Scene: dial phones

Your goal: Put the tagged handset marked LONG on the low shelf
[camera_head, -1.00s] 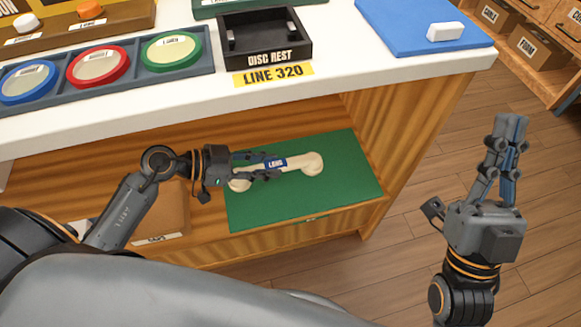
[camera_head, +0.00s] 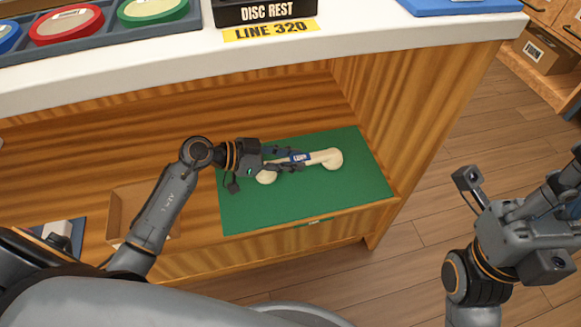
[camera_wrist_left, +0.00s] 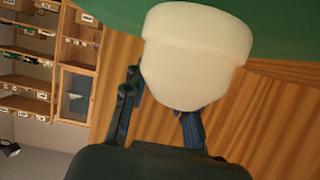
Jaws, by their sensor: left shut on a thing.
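I cannot tell whether the handset touches the mat. In the left wrist view one rounded end of the handset (camera_wrist_left: 195,60) fills the upper middle, with the gripper's dark fingers on both sides below it. My right gripper (camera_head: 560,205) is out over the floor at the right, partly cut off by the frame edge; its fingertips are unclear.
The white counter (camera_head: 370,45) with the DISC REST tray (camera_head: 268,14) and coloured dials (camera_head: 66,25) overhangs the shelf. A cardboard box (camera_head: 128,205) stands left of the mat. The shelf's right side panel (camera_head: 430,110) bounds the space. The mat's front is clear.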

